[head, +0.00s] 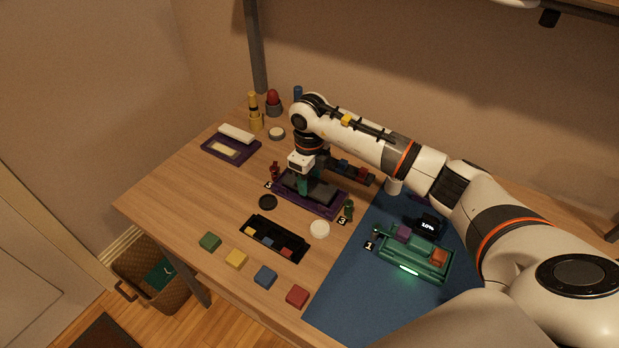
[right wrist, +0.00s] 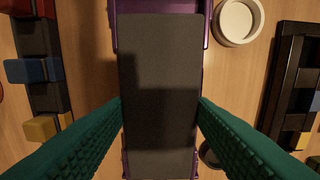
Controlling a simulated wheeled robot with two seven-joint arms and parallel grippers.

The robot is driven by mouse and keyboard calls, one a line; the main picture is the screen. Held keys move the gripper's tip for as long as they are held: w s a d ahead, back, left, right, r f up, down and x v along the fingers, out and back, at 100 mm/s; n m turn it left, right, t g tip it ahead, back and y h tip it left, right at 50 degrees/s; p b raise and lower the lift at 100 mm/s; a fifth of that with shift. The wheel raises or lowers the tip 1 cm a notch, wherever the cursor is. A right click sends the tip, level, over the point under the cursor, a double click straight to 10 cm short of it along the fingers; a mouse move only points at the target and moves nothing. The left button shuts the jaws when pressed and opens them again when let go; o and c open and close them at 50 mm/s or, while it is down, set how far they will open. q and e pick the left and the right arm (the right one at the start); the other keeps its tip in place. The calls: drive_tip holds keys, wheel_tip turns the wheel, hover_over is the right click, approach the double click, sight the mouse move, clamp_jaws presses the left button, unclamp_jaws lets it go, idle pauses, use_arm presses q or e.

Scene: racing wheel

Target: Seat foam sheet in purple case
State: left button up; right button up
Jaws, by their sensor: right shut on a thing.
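The foam sheet is a dark grey rectangle (right wrist: 160,95), also seen at the case in the head view (head: 323,192). My right gripper (right wrist: 160,108) has a teal finger on each long side of it and is shut on it; it also shows in the head view (head: 303,186). The purple case (head: 309,206) lies on the table under the sheet. In the right wrist view its purple rim (right wrist: 207,28) shows at the top and along the sides. The sheet hides most of the case's inside, and I cannot tell whether it touches the bottom. My left gripper is out of view.
A black tray (head: 273,238) with coloured blocks and a white round lid (head: 320,229) lie in front of the case. Another block tray (head: 350,171) is behind it. A green device (head: 413,256) sits on the blue mat (head: 345,290). Another purple case (head: 231,149) is at the back left.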

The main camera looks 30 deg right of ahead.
sight(309, 184)
drive_tip(key=shift+f+b, duration=1)
drive_tip(key=shift+f, duration=0.3)
drive_tip(key=o, duration=1)
drive_tip(key=shift+r, duration=0.15)
wheel_tip(309, 184, up, 12)
drive_tip(key=b, duration=0.1)
drive_tip(key=shift+f, duration=0.2)
